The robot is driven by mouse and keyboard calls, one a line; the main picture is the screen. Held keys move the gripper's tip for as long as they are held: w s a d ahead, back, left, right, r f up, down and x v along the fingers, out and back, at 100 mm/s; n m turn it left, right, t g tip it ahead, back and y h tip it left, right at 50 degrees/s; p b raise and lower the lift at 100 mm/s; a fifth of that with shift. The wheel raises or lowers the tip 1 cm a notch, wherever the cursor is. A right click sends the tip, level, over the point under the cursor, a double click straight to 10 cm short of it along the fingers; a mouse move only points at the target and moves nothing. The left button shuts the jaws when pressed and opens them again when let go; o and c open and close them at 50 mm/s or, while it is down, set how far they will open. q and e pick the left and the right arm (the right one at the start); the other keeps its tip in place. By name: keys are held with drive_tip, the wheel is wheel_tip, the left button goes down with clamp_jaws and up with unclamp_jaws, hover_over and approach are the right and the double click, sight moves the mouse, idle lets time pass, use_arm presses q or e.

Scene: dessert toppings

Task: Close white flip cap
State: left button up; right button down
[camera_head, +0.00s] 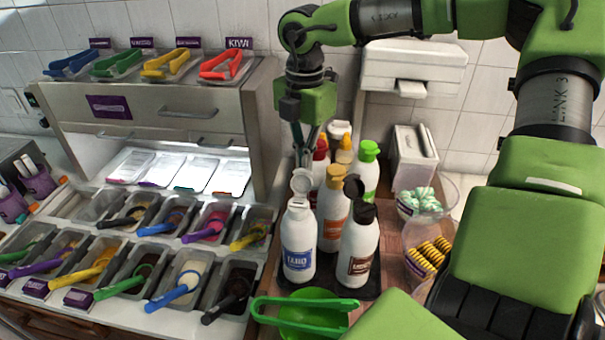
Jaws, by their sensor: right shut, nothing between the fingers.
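A white bottle with a blue label (298,250) stands upright at the front left of a bottle group. Its white flip cap (302,182) is raised, tilted up above the bottle's top. My right gripper (304,158) points down from above, just over the raised cap. Its fingers are shut with nothing between them. I cannot tell whether the fingertips touch the cap. My left gripper is not in view.
A brown-label bottle (358,252) and an orange-label bottle (332,214) stand close on the right. A green-capped bottle (367,166) is behind. Green tongs (290,301) lie over a green bowl (313,323) in front. Topping bins (178,283) fill the left.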

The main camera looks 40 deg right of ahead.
sight(302, 178)
drive_tip(key=shift+s+a+r+b, duration=0.2)
drive_tip(key=shift+s+a+r, duration=0.3)
drive_tip(key=shift+a, duration=0.2)
drive_tip(key=shift+s+a+r+b, duration=0.2)
drive_tip(key=shift+s+a+r, duration=0.15)
drive_tip(key=shift+s+a, duration=0.3)
drive_tip(key=shift+s+a+f+b, duration=0.2)
drive_tip(key=shift+s+a+b, duration=0.15)
drive_tip(key=shift+a+b, duration=0.25)
drive_tip(key=shift+s+a+b, duration=0.75)
drive_tip(key=shift+a+b, duration=0.05)
drive_tip(key=shift+a, duration=0.05)
drive_tip(key=shift+s+a, duration=0.15)
drive_tip(key=shift+a, duration=0.05)
drive_tip(key=shift+f, duration=0.1)
